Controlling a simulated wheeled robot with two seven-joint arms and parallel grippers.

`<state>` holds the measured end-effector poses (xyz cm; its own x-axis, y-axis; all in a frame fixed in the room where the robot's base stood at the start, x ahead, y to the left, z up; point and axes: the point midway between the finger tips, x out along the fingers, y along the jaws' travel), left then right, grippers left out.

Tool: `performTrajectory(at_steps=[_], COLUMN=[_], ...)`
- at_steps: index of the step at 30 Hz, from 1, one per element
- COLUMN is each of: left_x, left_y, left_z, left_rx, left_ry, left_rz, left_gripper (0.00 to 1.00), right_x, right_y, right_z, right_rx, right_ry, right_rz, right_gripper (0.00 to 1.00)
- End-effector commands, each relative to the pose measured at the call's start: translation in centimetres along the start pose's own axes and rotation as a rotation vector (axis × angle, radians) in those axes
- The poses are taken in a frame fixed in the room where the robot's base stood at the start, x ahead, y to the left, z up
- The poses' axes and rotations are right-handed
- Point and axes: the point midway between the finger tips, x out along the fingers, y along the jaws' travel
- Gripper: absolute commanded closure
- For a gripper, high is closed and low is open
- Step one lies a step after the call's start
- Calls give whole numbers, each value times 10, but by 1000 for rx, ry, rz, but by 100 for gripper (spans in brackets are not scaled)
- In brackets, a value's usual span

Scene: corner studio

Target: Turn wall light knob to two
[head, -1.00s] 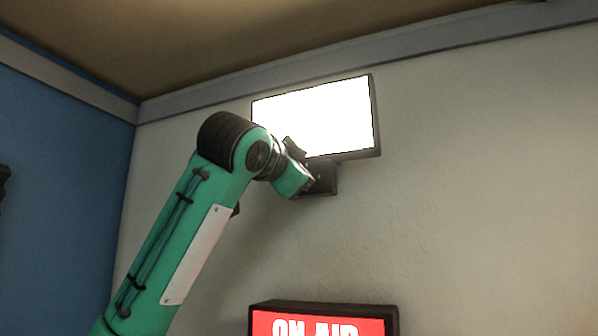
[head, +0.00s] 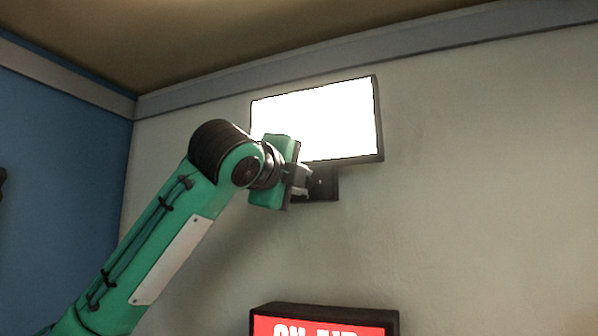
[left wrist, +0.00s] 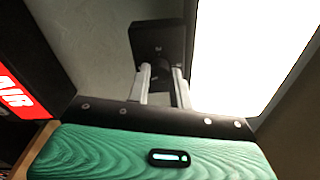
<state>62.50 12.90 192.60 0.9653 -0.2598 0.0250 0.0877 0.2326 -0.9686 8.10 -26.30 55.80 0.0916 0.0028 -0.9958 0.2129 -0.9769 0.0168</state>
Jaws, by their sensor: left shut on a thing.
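The wall light (head: 320,120) is a bright white lit panel in a dark frame, high on the pale wall. A small dark control box (head: 326,184) sits under its lower edge; it also shows in the left wrist view (left wrist: 158,36). The dark round knob (left wrist: 160,72) sticks out from this box. My left gripper (head: 305,181) is at the box, and in the left wrist view its two pale fingers (left wrist: 162,84) are shut around the knob. The knob's setting marks are too small to read. My right gripper is not in view.
A red lit "ON AIR" sign (head: 322,325) in a dark case is on the wall below; it also shows at the left wrist view's left edge (left wrist: 14,92). A blue wall (head: 60,170) is at left. The wall to the right is bare.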

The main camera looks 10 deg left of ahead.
Motion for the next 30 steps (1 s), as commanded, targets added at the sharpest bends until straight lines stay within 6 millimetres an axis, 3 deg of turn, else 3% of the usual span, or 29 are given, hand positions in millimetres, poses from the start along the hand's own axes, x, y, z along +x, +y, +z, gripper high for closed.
performTrajectory(at_steps=[12, 30], left_x=[0, 0], left_y=[0, 0], left_z=[0, 0], left_rx=[228, 274], left_ry=[9, 11], left_rz=[15, 18], left_gripper=[100, 100], right_x=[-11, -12], right_y=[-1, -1], right_z=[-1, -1], right_rx=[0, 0], right_ry=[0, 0], right_rz=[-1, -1], right_gripper=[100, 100])
